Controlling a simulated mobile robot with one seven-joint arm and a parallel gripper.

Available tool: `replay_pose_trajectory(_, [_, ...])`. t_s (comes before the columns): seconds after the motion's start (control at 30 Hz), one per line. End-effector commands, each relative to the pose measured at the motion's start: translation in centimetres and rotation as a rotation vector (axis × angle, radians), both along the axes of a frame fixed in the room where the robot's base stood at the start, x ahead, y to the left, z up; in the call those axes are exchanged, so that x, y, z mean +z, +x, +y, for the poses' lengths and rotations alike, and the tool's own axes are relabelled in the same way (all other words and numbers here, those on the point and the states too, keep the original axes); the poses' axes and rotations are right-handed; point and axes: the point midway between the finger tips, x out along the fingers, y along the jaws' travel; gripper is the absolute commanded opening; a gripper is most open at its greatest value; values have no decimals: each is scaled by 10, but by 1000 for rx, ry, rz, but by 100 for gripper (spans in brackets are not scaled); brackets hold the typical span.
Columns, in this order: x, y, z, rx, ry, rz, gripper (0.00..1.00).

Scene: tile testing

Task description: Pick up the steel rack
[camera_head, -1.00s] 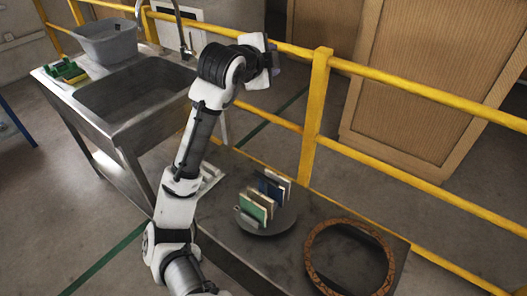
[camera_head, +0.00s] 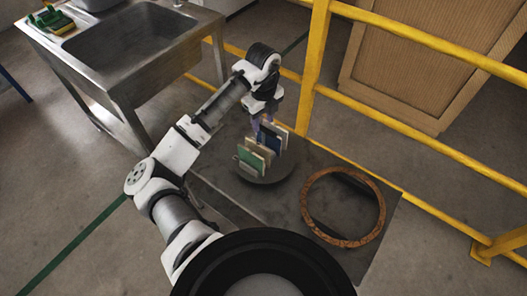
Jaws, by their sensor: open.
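The steel rack (camera_head: 240,170) stands on a round dark plate (camera_head: 262,181) on the low dark table. It holds several upright tiles, among them a green tile (camera_head: 251,159) at the front, a cream one (camera_head: 258,151) and a dark blue one (camera_head: 270,143) behind. The tiles hide most of the rack. My gripper (camera_head: 263,126) points down just above the back tiles, at the rack's far side. It is open, with no held thing visible. I cannot tell whether its fingers touch a tile.
A brown ring (camera_head: 313,225) lies on the low table (camera_head: 225,203) right of the plate. A yellow railing (camera_head: 309,75) runs behind the table. A steel sink (camera_head: 120,45) stands at the back left, with a green object (camera_head: 50,19) on its edge.

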Motion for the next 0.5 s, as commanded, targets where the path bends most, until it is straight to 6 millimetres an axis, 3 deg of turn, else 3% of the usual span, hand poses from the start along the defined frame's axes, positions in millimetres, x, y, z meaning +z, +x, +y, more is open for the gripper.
replay_pose_trajectory(0.17, [-10,0,0,1,0,1,41])
replay_pose_trajectory(0.5, [-54,-1,-1,1,0,0,41])
